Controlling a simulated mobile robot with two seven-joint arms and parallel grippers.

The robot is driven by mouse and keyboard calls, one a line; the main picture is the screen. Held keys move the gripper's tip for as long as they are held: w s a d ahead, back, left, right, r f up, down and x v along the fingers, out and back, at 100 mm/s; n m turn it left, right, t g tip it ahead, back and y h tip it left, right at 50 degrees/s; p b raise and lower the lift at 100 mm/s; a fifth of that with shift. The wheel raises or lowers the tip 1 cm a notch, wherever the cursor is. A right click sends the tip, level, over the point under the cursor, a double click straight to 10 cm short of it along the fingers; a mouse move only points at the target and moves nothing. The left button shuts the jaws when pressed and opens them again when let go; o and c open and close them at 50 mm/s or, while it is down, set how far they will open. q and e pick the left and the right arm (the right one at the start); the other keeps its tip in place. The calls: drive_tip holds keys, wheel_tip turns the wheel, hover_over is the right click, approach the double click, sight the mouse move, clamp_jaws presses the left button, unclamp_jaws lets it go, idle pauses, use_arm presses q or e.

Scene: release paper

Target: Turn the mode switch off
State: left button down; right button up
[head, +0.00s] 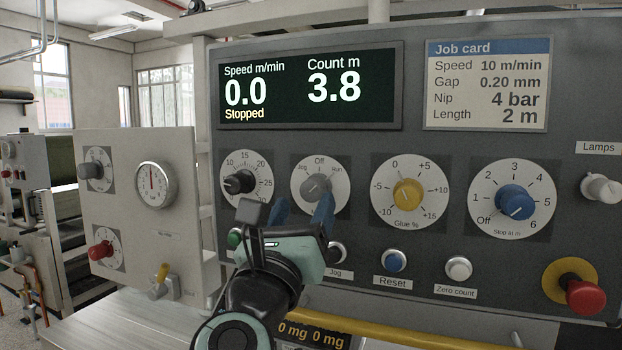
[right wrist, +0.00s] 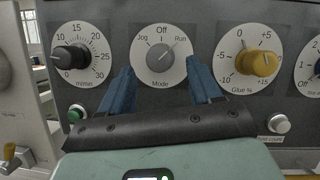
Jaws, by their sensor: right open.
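The mode switch (head: 316,187) is a grey round knob on a white dial marked Jog, Off and Run, in the middle of the dark panel. In the right wrist view the mode switch (right wrist: 161,54) has its pointer mark towards the upper right, at Run. My right gripper (head: 302,212) is just below and in front of the dial, its two blue fingers apart. In the right wrist view the open fingers of my right gripper (right wrist: 162,85) stand left and right below the knob, with nothing between them. My left gripper is not in view.
A black m/min knob (head: 238,183) is left of the switch and a yellow Glue % knob (head: 408,194) right. Small buttons sit below, including blue Reset (head: 394,261). A red mushroom button (head: 585,296) is at lower right. The display (head: 308,90) reads 0.0, 3.8 and Stopped.

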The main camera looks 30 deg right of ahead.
sight(310, 193)
drive_tip(key=p+x, duration=0.1)
drive_tip(key=x, duration=0.4)
drive_tip(key=shift+w+p, duration=0.2)
drive_tip(key=shift+p, duration=0.2)
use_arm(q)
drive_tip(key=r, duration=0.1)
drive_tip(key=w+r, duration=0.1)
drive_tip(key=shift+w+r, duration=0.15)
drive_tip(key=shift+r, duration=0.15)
use_arm(e)
drive_tip(key=c, duration=1)
